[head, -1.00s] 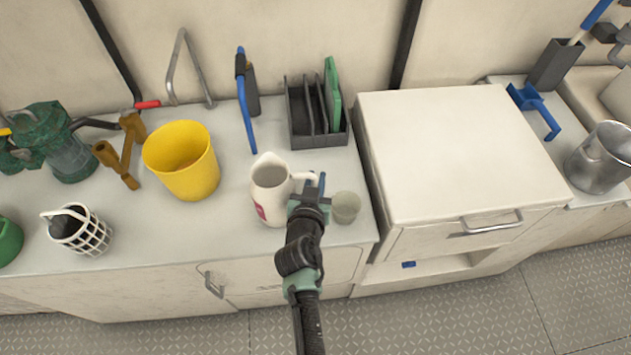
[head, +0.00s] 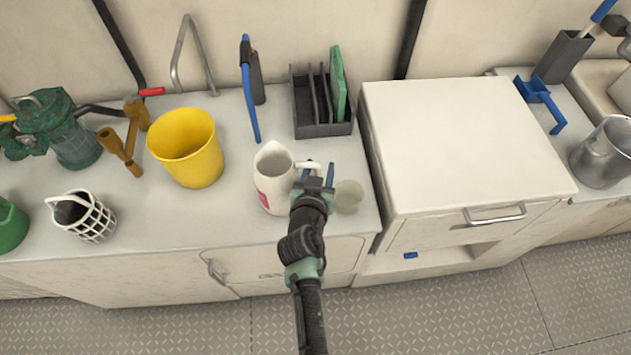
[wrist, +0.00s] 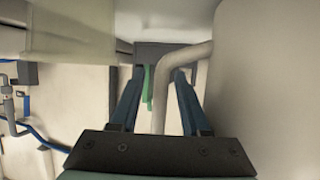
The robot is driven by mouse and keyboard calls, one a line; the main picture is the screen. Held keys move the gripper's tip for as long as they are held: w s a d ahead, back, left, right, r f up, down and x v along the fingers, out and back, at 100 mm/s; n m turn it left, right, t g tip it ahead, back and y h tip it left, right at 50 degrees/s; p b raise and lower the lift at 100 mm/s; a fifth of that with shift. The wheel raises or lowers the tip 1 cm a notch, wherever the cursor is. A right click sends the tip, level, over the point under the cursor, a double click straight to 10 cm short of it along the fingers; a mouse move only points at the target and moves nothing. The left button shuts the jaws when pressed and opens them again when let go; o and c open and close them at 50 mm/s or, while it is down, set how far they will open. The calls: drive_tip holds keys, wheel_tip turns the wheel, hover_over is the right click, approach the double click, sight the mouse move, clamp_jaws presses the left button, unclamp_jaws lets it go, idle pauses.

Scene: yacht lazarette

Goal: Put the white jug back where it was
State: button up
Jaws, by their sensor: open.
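The white jug (head: 272,180) stands upright on the counter, with a red mark on its side and its handle toward the right. My gripper (head: 318,174) is at the handle, with its blue fingers open. In the wrist view the jug's pale body (wrist: 265,80) fills the right side. Its handle (wrist: 160,95) shows between the two open fingers of my gripper (wrist: 160,100). I cannot tell whether either finger touches the handle.
A translucent cup (head: 348,196) stands close to the right of my gripper. A yellow bucket (head: 188,150) is left of the jug, and a dark divided rack (head: 322,128) is behind. A raised white cabinet (head: 460,140) borders the right. Bare counter lies left of the jug.

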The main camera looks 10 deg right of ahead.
drive_tip(key=p+v, duration=0.2)
drive_tip(key=v, duration=1)
drive_tip(key=w+d+r+t, duration=0.1)
drive_tip(key=w+r+t, duration=0.3)
drive_tip(key=r, duration=1.4)
drive_tip(key=w+r+t, duration=0.3)
drive_tip(key=w+r, duration=0.1)
drive_tip(key=r, duration=1.3)
drive_tip(key=s+a+r+n+t+y, duration=0.1)
drive_tip(key=s+r, duration=0.3)
drive_tip(key=r, duration=0.5)
drive_tip(key=s+a+r+n+t+y, duration=0.1)
drive_tip(key=s+r+t, duration=0.3)
drive_tip(key=r, duration=0.5)
drive_tip(key=s+a+r+n+t+y, duration=0.1)
drive_tip(key=s+r+t, duration=0.1)
drive_tip(key=s+r, duration=0.4)
wheel_tip(320, 180, up, 4)
drive_tip(key=shift+a+f, duration=0.1)
drive_tip(key=shift+a, duration=0.3)
